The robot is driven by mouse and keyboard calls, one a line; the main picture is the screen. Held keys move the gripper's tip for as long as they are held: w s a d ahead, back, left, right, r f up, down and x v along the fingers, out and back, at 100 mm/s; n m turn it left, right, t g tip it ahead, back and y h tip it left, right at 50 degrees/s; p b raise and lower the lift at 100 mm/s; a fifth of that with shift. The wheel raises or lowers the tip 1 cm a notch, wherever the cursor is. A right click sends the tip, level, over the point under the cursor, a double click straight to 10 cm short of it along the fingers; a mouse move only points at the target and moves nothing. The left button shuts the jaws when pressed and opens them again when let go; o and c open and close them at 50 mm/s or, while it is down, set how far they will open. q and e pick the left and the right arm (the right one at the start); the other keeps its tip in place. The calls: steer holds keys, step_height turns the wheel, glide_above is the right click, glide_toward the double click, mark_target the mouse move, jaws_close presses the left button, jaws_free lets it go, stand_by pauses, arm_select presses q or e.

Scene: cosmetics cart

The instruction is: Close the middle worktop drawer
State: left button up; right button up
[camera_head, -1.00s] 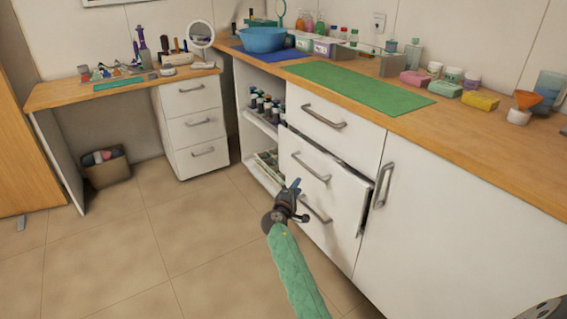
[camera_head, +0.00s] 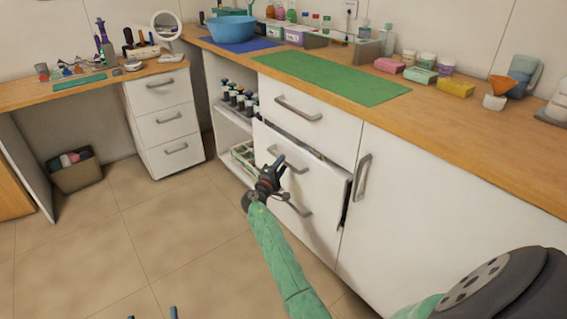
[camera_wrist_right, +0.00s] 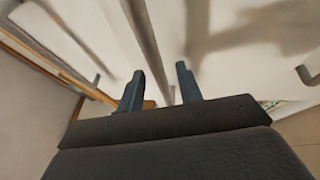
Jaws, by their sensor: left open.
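The middle worktop drawer (camera_head: 325,188) is a white front standing proud of the cabinet, with a dark gap along its top and right side. Its grey bar handle (camera_head: 295,167) is partly behind my right gripper (camera_head: 282,178). My right gripper is open at the drawer front, close to this handle. In the right wrist view the fingers (camera_wrist_right: 160,86) are apart, with a pale bar (camera_wrist_right: 143,35) running towards the gap between them; contact cannot be told. My left gripper (camera_head: 152,313) shows only its blue fingertips at the bottom edge, apart and empty.
The top drawer (camera_head: 310,105) above is flush. A cabinet door (camera_head: 410,200) with a vertical handle stands to the right. Open shelves with bottles (camera_head: 237,97) lie left. The worktop (camera_head: 440,105) carries a green mat (camera_head: 330,77). Tiled floor in front is clear.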

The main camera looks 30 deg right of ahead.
mark_target(292, 158)
steer(key=shift+x, duration=1.05)
jaws_close()
arm_select(q)
steer(key=shift+r, duration=0.1)
steer(key=shift+s, duration=0.1)
arm_select(e)
steer(key=shift+d, duration=0.15)
steer(key=d+b, duration=0.1)
steer(key=d, duration=0.3)
steer(key=shift+w, duration=0.15)
steer(key=shift+d, duration=0.1)
arm_select(q)
steer(key=s+a+r+t, duration=0.1)
steer(key=r+t, duration=0.1)
steer(key=r, duration=0.4)
steer(key=s+r+t+h, duration=0.1)
steer(key=s+r+t, duration=0.1)
steer(key=r, duration=0.4)
steer(key=shift+a+r+t, duration=0.25)
steer(key=shift+a+t, duration=0.1)
steer(key=shift+t, duration=0.05)
arm_select(e)
steer(key=shift+r, duration=0.1)
arm_select(q)
steer(key=shift+s, duration=0.1)
